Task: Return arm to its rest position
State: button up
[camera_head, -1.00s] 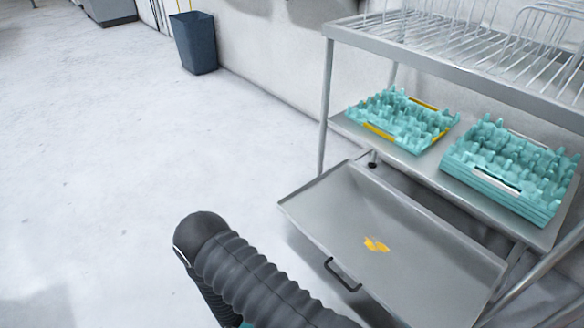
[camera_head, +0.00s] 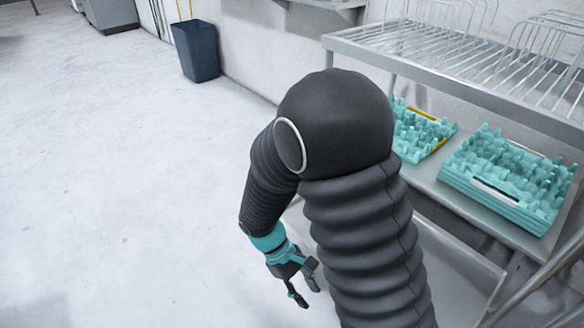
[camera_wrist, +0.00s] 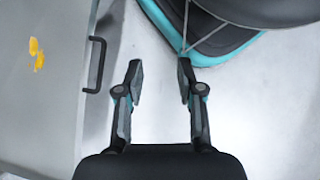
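My arm is raised and bent over in the head view, its thick black ribbed sleeve filling the middle. My gripper (camera_head: 304,287) hangs below the bend at the lower centre, over the floor by the left side of the drawer. In the wrist view my gripper (camera_wrist: 160,75) has its two fingers spread apart with nothing between them.
Teal egg trays (camera_head: 477,187) sit on the rack's lower shelf; another tray (camera_head: 408,150) is partly hidden by my arm. A steel drawer (camera_wrist: 40,120) with a black handle (camera_wrist: 95,65) and yellow spill (camera_wrist: 37,53) is beside my gripper. A blue bin (camera_head: 196,50) stands by the wall; the left floor is clear.

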jog(key=s+d+r+m+t+y, duration=0.1)
jog(key=d+r+m+t+y, duration=0.1)
jog(key=r, duration=0.7)
jog(key=s+d+r+m+t+y+p, duration=0.1)
jog(key=d+r+m+t, duration=0.3)
jog(key=r, duration=0.6)
jog(key=s+d+r+m+t+y+p, duration=0.1)
jog(key=s+d+r+m+t+y, duration=0.1)
jog(key=d+r, duration=0.4)
notch_tip(320, 180, up, 4)
jog(key=m+t, duration=0.1)
jog(key=m, duration=0.1)
jog(key=shift+s+d+m+t+y, duration=0.25)
jog(key=shift+m+t+y, duration=0.05)
jog(key=shift+y, duration=0.1)
jog(key=shift+f, duration=0.1)
